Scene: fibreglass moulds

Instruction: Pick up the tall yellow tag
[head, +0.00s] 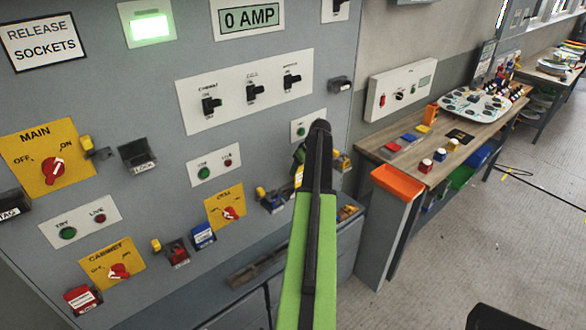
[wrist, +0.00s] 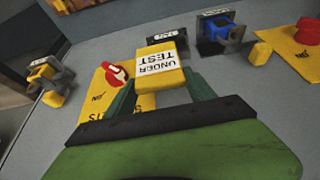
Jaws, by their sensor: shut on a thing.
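My gripper (wrist: 162,90) is shut on a yellow tag (wrist: 166,56) with a white label reading UNDER TEST, seen upside down in the wrist view. The dark green fingers sit on either side of it. The tag is in front of the grey panel; I cannot tell whether it touches anything behind. A black labelled holder (wrist: 168,40) shows just beyond it. In the head view my arm covers most of the gripper, and only a small yellow and white patch (head: 298,176) shows beside it, probably the tag.
Beside the tag is a yellow plate with a red rotary switch (wrist: 118,73). A holder with a blue item (wrist: 225,34) and a yellow peg (wrist: 259,54) stand to the right, another holder (wrist: 46,76) to the left. A workbench (head: 445,150) with an orange bin (head: 398,182) lies right.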

